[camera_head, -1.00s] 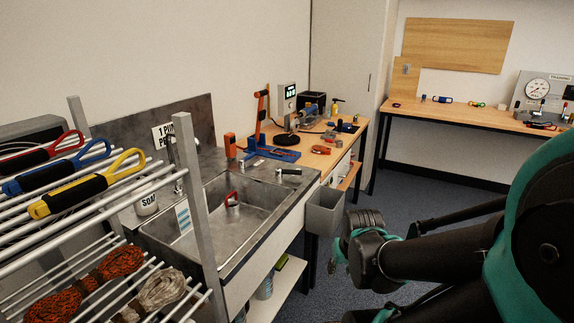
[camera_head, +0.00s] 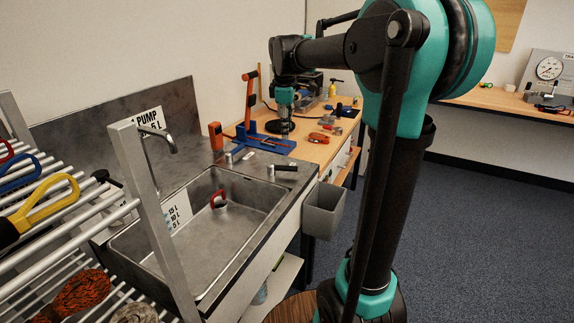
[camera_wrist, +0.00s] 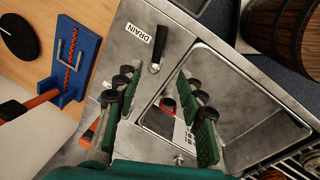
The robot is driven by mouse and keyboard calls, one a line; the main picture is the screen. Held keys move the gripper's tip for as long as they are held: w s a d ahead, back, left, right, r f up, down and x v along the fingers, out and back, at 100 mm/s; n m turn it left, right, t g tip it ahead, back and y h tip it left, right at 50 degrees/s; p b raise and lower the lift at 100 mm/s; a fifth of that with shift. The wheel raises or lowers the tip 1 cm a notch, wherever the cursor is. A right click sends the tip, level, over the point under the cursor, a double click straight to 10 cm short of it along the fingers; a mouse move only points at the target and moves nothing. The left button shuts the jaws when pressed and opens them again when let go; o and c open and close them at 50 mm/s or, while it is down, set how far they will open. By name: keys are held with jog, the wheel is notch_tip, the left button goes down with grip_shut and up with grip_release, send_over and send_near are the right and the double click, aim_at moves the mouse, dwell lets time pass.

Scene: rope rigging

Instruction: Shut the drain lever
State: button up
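The drain lever (camera_head: 284,167) is a black handle on a silver base, on the steel sink top near the sink's right corner. In the wrist view the lever (camera_wrist: 159,47) lies beside a white DRAIN label (camera_wrist: 137,33), its handle pointing up in the picture. My gripper (camera_wrist: 158,74) is open and empty, its two green-padded fingers spread wide. The lever shows just beyond the fingertips, between their lines, apart from them. In the head view my gripper (camera_head: 284,108) hangs above the bench behind the lever; its fingers are hard to make out there.
The sink basin (camera_head: 250,233) holds a small red-handled object (camera_head: 217,201). A tap (camera_head: 158,140) stands at its back. A blue and orange tool (camera_head: 265,141) stands on the wooden bench near the lever. A grey bin (camera_head: 323,210) hangs at the front. A rack (camera_head: 160,222) stands left.

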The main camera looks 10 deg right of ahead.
aim_at(287, 167)
jog(key=w+f, duration=0.1)
jog(key=f, duration=0.4)
jog(key=w+f, duration=0.1)
jog(key=f, duration=0.5)
jog(key=w+d+f, duration=0.1)
jog(key=f, duration=0.4)
jog(key=shift+w+f, duration=0.25)
jog(key=shift+f, duration=0.1)
jog(key=shift+c, duration=0.4)
grip_shut()
